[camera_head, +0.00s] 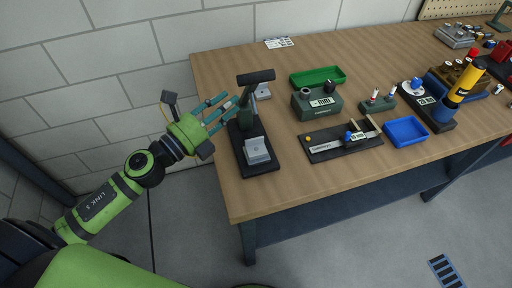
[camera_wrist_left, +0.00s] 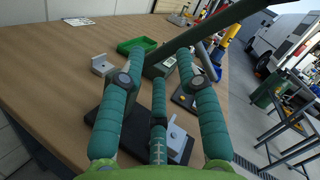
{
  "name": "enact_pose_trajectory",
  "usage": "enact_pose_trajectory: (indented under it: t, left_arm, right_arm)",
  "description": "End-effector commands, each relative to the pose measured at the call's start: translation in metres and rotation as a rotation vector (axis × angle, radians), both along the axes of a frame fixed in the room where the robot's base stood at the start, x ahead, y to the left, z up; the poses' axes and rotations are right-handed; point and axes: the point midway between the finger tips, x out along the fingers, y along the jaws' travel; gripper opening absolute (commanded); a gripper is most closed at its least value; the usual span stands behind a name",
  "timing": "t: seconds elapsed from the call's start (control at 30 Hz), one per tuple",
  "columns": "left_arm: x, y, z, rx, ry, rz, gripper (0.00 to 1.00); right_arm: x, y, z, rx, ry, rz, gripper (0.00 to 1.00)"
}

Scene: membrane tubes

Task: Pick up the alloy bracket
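Two light grey metal brackets show, and I cannot tell which one is called the alloy bracket. One bracket (camera_head: 257,150) sits on the dark base of a black stand (camera_head: 240,160); the left wrist view shows it low, partly behind a finger (camera_wrist_left: 177,138). The other bracket (camera_head: 263,91) lies on the table behind the stand, and in the left wrist view it is at upper left (camera_wrist_left: 102,66). My left gripper (camera_head: 228,104) is open and empty beside the stand's upright, its teal fingers (camera_wrist_left: 157,68) spread. My right gripper is not in view.
The stand's upright carries a dark crossbar (camera_head: 256,76) close to my left fingers. A green tray (camera_head: 318,77), a green box device (camera_head: 317,103), a black fixture (camera_head: 340,144) and a blue tray (camera_head: 406,132) stand to the right. The table's front left corner is bare.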

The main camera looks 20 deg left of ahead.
Motion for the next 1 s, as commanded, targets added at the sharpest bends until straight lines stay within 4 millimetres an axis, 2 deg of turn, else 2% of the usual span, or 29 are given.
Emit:
enact_pose_trajectory:
  t: [0.03,0.1,0.2,0.33,0.43,0.53,0.87,1.0]
  left_arm:
    - [-0.003,-0.009,-0.003,0.178,-0.058,-0.097,0.34]
    - [-0.011,-0.018,-0.014,0.403,-0.123,-0.228,0.34]
    - [-0.021,-0.018,-0.035,0.664,-0.18,-0.381,0.34]
    - [-0.031,-0.009,-0.056,0.876,-0.21,-0.514,0.34]
    - [-0.034,-0.006,-0.064,0.946,-0.216,-0.561,0.34]
    - [-0.03,-0.012,-0.068,0.963,-0.217,-0.572,0.34]
    - [-0.009,-0.046,-0.077,0.955,-0.217,-0.571,0.34]
    - [-0.001,-0.057,-0.087,0.958,-0.216,-0.57,0.34]
  right_arm:
    - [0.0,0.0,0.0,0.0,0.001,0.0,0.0]
    - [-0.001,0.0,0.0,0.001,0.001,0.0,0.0]
    - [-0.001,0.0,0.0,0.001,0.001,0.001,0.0]
    - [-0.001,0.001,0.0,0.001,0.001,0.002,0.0]
    - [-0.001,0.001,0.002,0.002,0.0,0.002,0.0]
    - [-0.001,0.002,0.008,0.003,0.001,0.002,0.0]
    - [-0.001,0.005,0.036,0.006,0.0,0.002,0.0]
    - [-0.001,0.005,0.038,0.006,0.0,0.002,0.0]
